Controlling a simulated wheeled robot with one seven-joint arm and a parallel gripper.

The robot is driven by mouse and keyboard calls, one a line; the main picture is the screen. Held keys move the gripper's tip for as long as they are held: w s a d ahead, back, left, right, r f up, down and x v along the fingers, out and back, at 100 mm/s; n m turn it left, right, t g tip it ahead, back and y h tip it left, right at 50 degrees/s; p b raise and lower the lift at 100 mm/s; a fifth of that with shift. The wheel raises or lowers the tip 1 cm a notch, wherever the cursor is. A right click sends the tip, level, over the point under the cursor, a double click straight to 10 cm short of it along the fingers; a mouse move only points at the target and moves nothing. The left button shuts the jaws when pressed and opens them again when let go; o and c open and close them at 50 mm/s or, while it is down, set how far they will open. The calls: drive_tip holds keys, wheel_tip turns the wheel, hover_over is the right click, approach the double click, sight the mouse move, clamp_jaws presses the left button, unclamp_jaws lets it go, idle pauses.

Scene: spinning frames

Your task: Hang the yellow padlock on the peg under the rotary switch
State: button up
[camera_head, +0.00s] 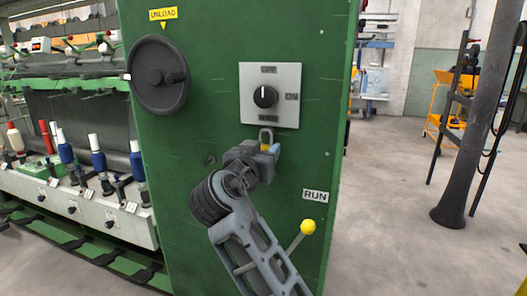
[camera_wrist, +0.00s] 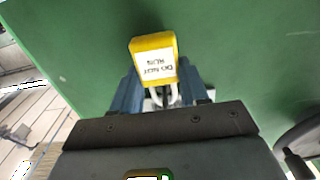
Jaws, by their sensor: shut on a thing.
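The yellow padlock (camera_head: 265,147) is between the fingers of my gripper (camera_head: 270,151) in front of the green panel, with its grey shackle upward. In the head view the shackle overlaps the lower edge of the plate of the rotary switch (camera_head: 265,97). In the wrist view the padlock (camera_wrist: 153,47) shows a white "DO NOT RUN" label, and my gripper (camera_wrist: 161,88) is shut on it with blue fingers either side. A small dark fitting (camera_head: 210,160) sticks out left below the switch; I cannot tell whether it is the peg. No peg shows directly under the switch, where my gripper and the padlock block the view.
A black handwheel (camera_head: 159,75) juts from the panel at upper left. A lever with a yellow knob (camera_head: 308,227) stands at lower right near the "RUN" label (camera_head: 315,196). Spinning bobbins (camera_head: 66,150) line the left. Open floor lies to the right.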

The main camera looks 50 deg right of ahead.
drive_tip(key=o, duration=1.2)
drive_tip(key=shift+b+v, duration=0.45)
drive_tip(key=shift+v, duration=3.5)
